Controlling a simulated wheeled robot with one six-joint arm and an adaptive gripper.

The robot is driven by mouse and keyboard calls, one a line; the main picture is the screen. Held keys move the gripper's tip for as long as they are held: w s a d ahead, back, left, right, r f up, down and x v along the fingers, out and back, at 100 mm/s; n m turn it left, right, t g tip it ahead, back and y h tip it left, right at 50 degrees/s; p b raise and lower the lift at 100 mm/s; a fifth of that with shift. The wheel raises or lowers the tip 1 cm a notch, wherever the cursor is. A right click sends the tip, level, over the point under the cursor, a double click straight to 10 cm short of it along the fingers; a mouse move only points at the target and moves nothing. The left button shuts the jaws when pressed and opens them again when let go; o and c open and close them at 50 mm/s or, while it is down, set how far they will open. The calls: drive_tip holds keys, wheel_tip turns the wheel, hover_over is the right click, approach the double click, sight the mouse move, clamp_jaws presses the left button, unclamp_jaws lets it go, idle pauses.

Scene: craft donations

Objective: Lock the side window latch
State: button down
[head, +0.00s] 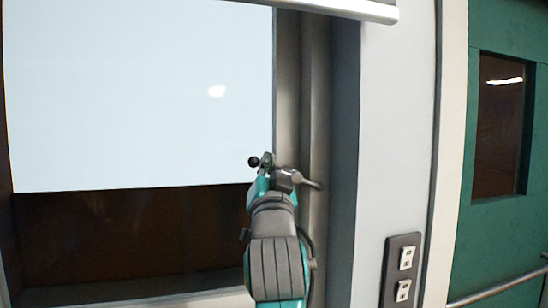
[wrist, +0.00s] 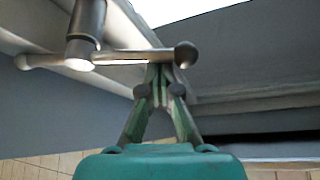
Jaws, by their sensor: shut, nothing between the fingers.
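The side window latch (wrist: 118,58) is a grey metal cross bar with rounded ends on a short round post, in the upper left of the wrist view. In the head view part of the latch (head: 312,184) shows beside the window's right post, mostly hidden by my arm. My gripper (wrist: 160,72) is shut and empty, its green fingertips close to the bar near its right rounded end. I cannot tell whether they touch. In the head view my gripper (head: 266,172) is at the lower right of the bright window pane (head: 140,90).
The grey window post (head: 317,100) stands right of the pane. A dark panel (head: 110,240) lies below the pane, above a pale sill. To the right are a white wall (head: 395,150) with a switch plate (head: 403,250) and a green door (head: 510,220) with a bar.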

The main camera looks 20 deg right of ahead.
drive_tip(key=f+n+y, duration=0.1)
drive_tip(key=n, duration=0.1)
drive_tip(key=f+n+y, duration=0.1)
drive_tip(key=a+f+n+t+y, duration=0.1)
drive_tip(key=n, duration=0.1)
drive_tip(key=shift+n+y, duration=0.3)
drive_tip(key=shift+y, duration=0.1)
idle(0.3)
